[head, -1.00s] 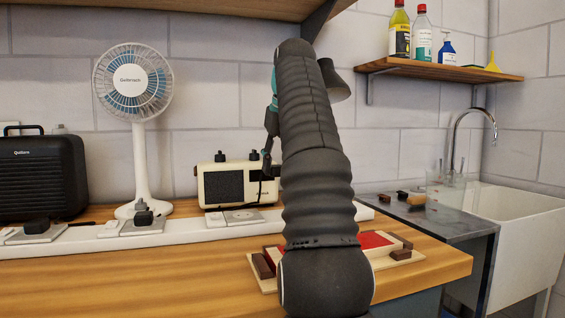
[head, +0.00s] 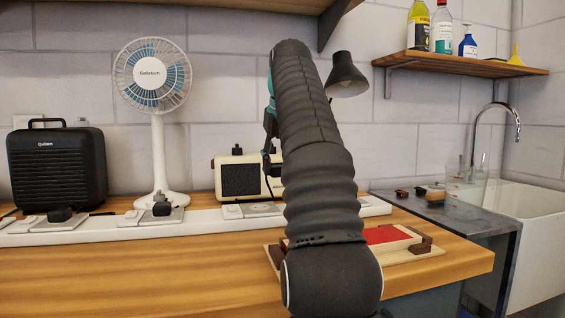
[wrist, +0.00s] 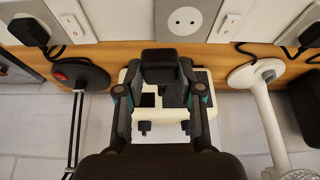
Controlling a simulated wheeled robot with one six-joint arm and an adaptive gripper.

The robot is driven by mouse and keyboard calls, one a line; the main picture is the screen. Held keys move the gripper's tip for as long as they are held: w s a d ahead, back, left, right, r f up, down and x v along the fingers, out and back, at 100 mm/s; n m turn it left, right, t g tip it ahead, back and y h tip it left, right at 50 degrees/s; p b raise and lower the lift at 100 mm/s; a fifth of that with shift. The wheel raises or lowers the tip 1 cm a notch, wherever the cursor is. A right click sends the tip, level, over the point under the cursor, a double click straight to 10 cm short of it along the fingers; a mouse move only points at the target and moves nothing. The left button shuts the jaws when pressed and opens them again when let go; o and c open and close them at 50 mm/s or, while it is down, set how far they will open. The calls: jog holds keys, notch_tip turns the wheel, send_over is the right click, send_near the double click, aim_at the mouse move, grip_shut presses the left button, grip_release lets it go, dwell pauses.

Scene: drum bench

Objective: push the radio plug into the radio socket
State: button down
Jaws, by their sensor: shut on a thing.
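The radio (head: 239,180) is a cream box with a dark speaker face, standing behind the power strip and partly hidden by my arm. The empty radio socket (head: 262,210) is on the strip in front of it; in the wrist view its white two-hole face on a grey plate (wrist: 187,20) is clear. My gripper (head: 268,155) is mostly hidden behind my arm in the head view. In the wrist view my gripper (wrist: 160,88) is shut on the black radio plug (wrist: 158,66), apart from the socket and slightly left of it. The plug's pins are hidden.
The white power strip (head: 100,230) carries other black plugs (head: 60,214) and rocker switches (wrist: 228,27). A fan (head: 158,140), a black heater-like box (head: 57,165) and a lamp (head: 346,75) stand nearby. A red-and-wood tray (head: 400,238) lies at the front right.

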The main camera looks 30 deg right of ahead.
aim_at(259, 206)
jog(key=shift+m, duration=0.3)
jog(key=shift+w+a+f+b, duration=0.1)
jog(key=shift+w+a+f, duration=0.25)
jog(key=shift+a, duration=0.2)
jog(key=shift+w+a+f+b, duration=0.1)
jog(key=shift+w+a+f, duration=0.2)
jog(key=shift+w+a, duration=0.15)
jog(key=shift+w+a+f+b, duration=0.1)
jog(key=shift+w+a+f, duration=0.2)
jog(key=shift+a, duration=0.3)
jog(key=shift+f, duration=0.4)
jog(key=shift+f+b, duration=0.3)
jog(key=shift+b, duration=0.1)
jog(key=shift+f+b, duration=0.9)
jog(key=shift+f, duration=0.45)
jog(key=shift+p, duration=0.4)
dwell(0.5)
jog(key=shift+f+b, duration=0.4)
jog(key=shift+f, duration=0.3)
dwell(1.2)
jog(key=c, duration=0.7)
grip_release()
jog(key=shift+o, duration=0.2)
jog(key=shift+r, duration=0.1)
